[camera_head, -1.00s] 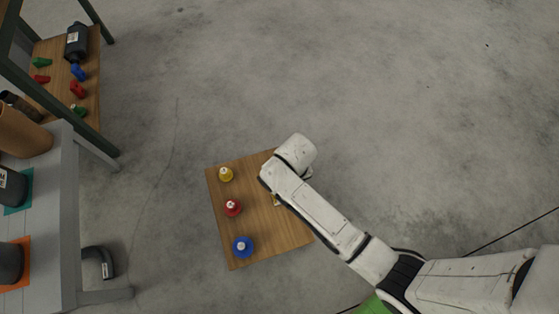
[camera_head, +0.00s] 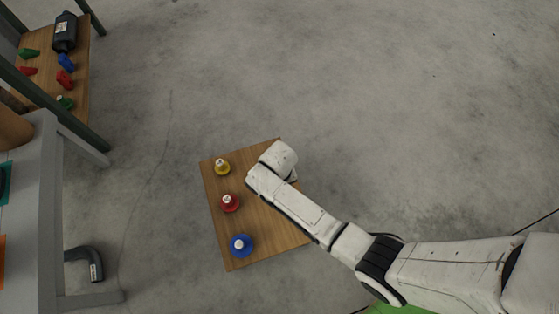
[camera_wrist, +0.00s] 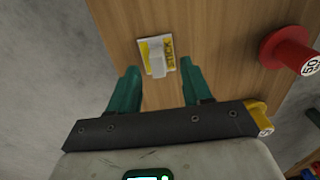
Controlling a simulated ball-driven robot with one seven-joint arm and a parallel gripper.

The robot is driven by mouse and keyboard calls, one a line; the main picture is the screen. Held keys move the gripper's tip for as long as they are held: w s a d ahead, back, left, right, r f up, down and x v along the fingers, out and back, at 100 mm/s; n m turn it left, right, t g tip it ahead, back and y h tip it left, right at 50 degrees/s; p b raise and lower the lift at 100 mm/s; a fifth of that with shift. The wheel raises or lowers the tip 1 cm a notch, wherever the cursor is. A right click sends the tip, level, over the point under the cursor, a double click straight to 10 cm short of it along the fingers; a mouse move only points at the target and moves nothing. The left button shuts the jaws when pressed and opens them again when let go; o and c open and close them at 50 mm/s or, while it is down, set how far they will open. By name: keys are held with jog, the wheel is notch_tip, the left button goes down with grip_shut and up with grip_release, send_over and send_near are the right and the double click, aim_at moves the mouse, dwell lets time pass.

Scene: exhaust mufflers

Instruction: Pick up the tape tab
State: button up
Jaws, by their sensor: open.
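The tape tab (camera_wrist: 157,56) shows in the wrist view as a small white and yellow label with a raised white piece, lying on a wooden board (camera_wrist: 215,30). My gripper (camera_wrist: 154,78) has green fingers spread apart, with nothing between them. The tab lies just beyond the fingertips, roughly centred between them. In the head view my arm hides the tab and the fingers over the right part of the board (camera_head: 265,245).
On the board are yellow (camera_head: 222,167), red (camera_head: 229,203) and blue (camera_head: 240,245) round pieces. The red piece (camera_wrist: 287,50) is right of the tab in the wrist view. A grey table (camera_head: 45,215) and shelf (camera_head: 85,125) stand left. Open floor (camera_head: 400,110) lies beyond.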

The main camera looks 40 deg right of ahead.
jog(key=f+b, duration=0.1)
jog(key=f, duration=0.1)
jog(key=f+b, duration=0.1)
jog(key=f, duration=0.1)
jog(key=shift+s+d+f, duration=0.1)
jog(key=shift+d+f, duration=0.1)
jog(key=shift+c, duration=0.5)
grip_shut()
